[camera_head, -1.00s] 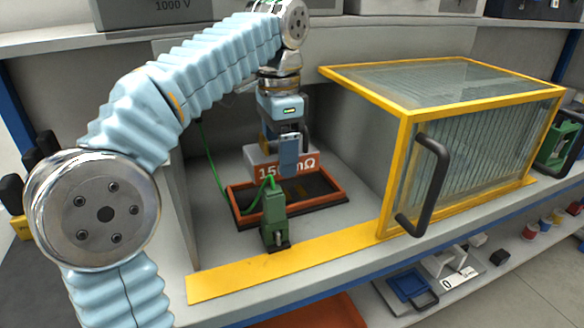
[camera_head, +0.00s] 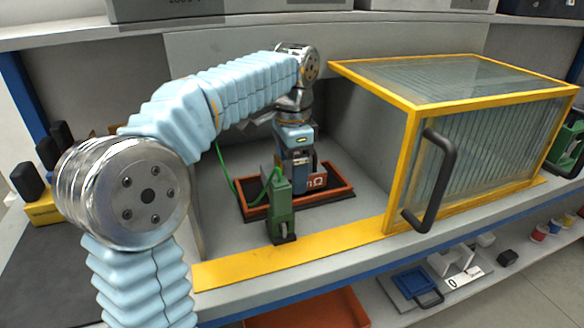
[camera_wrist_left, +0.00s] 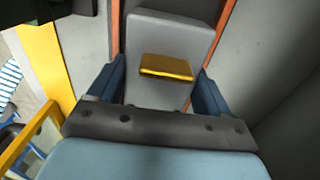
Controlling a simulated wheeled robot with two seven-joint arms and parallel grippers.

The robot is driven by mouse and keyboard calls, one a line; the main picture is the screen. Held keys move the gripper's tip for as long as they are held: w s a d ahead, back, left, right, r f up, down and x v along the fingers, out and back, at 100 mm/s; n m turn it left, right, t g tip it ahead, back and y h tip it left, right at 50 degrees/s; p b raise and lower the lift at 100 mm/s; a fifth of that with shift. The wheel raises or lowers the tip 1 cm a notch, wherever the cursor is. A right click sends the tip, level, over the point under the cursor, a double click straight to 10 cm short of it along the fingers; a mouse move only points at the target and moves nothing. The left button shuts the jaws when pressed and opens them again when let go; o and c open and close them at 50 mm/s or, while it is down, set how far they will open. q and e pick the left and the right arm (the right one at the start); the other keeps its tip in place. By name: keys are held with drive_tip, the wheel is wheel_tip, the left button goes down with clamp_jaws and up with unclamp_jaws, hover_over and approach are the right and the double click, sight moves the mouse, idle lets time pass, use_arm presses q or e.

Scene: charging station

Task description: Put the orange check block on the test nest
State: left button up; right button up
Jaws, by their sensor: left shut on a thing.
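The check block shows an orange face with white lettering (camera_head: 317,181), partly hidden behind my left gripper. My left gripper (camera_head: 300,172) points down and is shut on the block, within the outline of the test nest. The nest is a dark tray with an orange rim (camera_head: 338,191). In the left wrist view, my blue fingers (camera_wrist_left: 157,88) stand on both sides of the block's grey body (camera_wrist_left: 172,28), which has a gold bar. I cannot tell whether the block's underside touches the nest floor. My right gripper is not in view.
A green clamp-like device (camera_head: 281,212) with a green cable stands in front of the nest. A yellow-framed clear cover (camera_head: 411,160) with a dark handle stands to the right. A yellow strip (camera_head: 240,268) runs along the bench front.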

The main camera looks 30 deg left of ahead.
use_arm(q)
drive_tip(key=shift+f, duration=0.45)
drive_tip(key=o, duration=1.1)
drive_tip(key=shift+o, duration=0.2)
wheel_tip(320, 180, up, 9)
drive_tip(key=shift+f, duration=0.1)
